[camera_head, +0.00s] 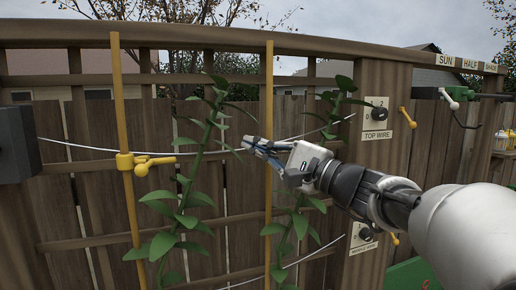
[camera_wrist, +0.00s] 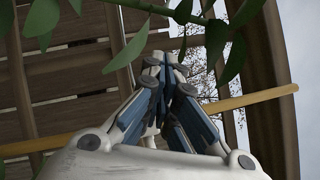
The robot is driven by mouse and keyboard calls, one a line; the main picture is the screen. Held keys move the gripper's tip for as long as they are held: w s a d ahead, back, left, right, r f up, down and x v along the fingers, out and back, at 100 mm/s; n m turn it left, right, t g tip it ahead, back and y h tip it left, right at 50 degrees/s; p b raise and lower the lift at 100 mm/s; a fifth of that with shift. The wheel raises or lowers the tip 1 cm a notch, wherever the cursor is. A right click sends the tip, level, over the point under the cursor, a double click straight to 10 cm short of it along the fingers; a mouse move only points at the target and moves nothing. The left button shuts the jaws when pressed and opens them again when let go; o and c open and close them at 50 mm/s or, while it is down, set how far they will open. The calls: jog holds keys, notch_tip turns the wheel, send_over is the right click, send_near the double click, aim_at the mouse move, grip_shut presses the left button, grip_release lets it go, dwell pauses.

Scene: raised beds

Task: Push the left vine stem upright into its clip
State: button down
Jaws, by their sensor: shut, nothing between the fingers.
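The left vine (camera_head: 205,138) is a leafy green stem in the head view. It leans, its top tilted right, away from the left yellow pole (camera_head: 120,90). A yellow clip (camera_head: 126,162) with a lever sits on that pole, left of the stem and apart from it. My gripper (camera_head: 246,143) is shut and empty, just right of the left stem at mid height; contact cannot be told. In the wrist view, my gripper's shut fingers (camera_wrist: 176,62) show with leaves (camera_wrist: 238,62) above them and a yellow pole (camera_wrist: 250,98) behind.
A second yellow pole (camera_head: 268,80) stands beyond my gripper, with the right vine (camera_head: 300,215) beside it. White wires cross the wooden lattice. A post carries a dial labelled TOP WIRE (camera_head: 376,114). A dark grey box (camera_head: 18,145) is at far left.

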jog(key=w+a+r+p, duration=0.1)
jog(key=a+r, duration=0.1)
jog(key=a, duration=0.3)
jog(key=shift+w+a, duration=0.35)
jog(key=shift+a, duration=0.05)
jog(key=s+a+r+n+p, duration=0.1)
jog(key=a, duration=0.3)
jog(key=s+a+r+n+g+h+p, duration=0.1)
jog(key=a+r+n, duration=0.1)
jog(key=a, duration=0.3)
jog(key=s+a+r+n+g+p, duration=0.1)
jog(key=s+a, duration=0.1)
jog(key=a, duration=0.3)
jog(key=shift+r+h, duration=0.3)
jog(key=shift+d+f, duration=0.1)
jog(key=shift+d, duration=0.05)
